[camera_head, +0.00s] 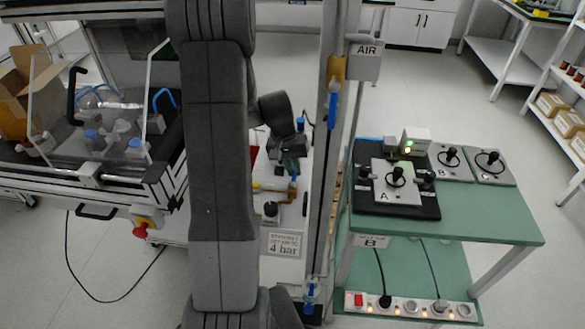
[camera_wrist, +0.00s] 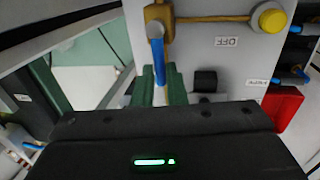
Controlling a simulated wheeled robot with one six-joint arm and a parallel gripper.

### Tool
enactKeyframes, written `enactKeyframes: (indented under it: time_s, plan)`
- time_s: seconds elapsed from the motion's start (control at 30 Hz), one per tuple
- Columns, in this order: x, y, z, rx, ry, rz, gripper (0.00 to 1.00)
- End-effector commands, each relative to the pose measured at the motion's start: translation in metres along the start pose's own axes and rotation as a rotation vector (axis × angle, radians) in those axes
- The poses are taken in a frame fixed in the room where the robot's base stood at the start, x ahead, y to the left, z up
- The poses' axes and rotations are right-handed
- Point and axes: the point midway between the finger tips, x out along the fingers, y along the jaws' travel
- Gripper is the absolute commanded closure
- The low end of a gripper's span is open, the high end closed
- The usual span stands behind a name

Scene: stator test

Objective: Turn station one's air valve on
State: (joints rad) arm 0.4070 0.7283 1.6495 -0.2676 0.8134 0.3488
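In the wrist view a brass valve (camera_wrist: 157,22) is mounted on a pale panel, with a blue lever (camera_wrist: 159,62) running from it toward my gripper. An upside-down OFF label (camera_wrist: 228,41) is on the panel beside it. The green fingers of my gripper (camera_wrist: 163,88) are on either side of the lever's end, very close to it. I cannot tell whether they press on it. In the head view my gripper (camera_head: 290,163) is low at the station, above a brass fitting (camera_head: 292,188). My arm hides part of the station. A station sign reading 4 bar (camera_head: 284,244) is below.
A post carries an AIR sign (camera_head: 366,50) and another blue lever (camera_head: 332,108). A green table (camera_head: 480,215) with test units stands to the right. In the wrist view a yellow round knob (camera_wrist: 271,18) and a red box (camera_wrist: 283,106) are right of the lever.

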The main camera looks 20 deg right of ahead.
Motion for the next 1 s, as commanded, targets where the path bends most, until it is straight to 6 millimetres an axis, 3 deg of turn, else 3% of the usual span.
enactKeyframes:
  time_s: [0.03, 0.1, 0.47, 0.63, 1.0]
  plan:
    - [-0.001, 0.000, 0.000, 0.001, 0.001, 0.000, 0.81]
    - [0.000, 0.000, 0.000, 0.000, 0.001, 0.000, 0.67]
    - [-0.005, 0.000, 0.000, -0.001, 0.001, 0.001, 0.67]
    - [-0.030, 0.000, -0.001, -0.002, 0.006, 0.000, 0.67]
    - [-0.111, 0.000, -0.001, -0.001, 0.004, 0.000, 0.67]
